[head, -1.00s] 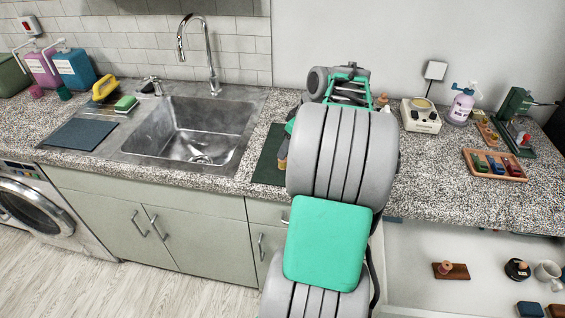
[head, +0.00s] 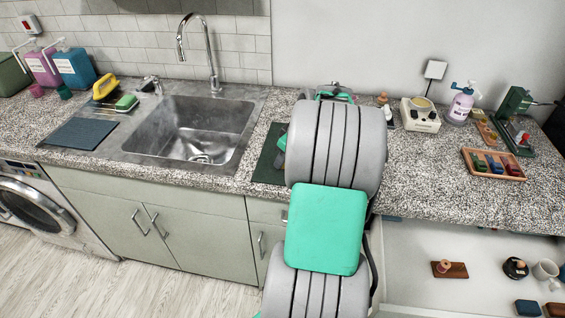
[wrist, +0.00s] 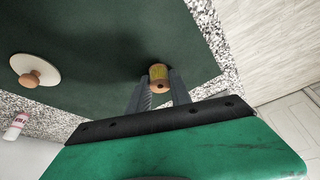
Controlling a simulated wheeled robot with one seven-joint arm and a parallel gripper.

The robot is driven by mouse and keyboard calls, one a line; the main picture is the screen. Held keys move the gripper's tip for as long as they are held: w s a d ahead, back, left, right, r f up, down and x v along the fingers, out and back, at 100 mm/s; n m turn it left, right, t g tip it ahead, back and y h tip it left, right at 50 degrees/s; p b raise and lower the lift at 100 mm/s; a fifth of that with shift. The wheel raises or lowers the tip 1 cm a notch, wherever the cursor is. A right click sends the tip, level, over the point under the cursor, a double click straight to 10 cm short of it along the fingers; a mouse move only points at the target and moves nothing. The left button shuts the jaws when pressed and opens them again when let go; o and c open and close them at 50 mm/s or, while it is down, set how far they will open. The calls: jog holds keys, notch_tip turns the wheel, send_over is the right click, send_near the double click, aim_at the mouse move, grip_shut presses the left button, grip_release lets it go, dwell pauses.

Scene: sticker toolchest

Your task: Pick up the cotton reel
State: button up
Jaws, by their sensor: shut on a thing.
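The cotton reel (wrist: 158,76) shows in the wrist view as a small yellow-wound reel with a brown wooden end. It sits between the fingertips of my gripper (wrist: 161,88), which is shut on it. The reel is over the dark green mat (wrist: 100,40), near the mat's edge. A dark shadow lies beside it; I cannot tell whether it touches the mat. In the head view my arm hides the gripper and the reel; part of the mat (head: 268,160) shows left of the arm.
A white disc with a wooden knob (wrist: 35,70) lies on the mat in the wrist view. The sink (head: 200,130) is left of my arm. Speckled counter between is clear.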

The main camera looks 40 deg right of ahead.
grip_shut()
jog(key=shift+r, duration=0.15)
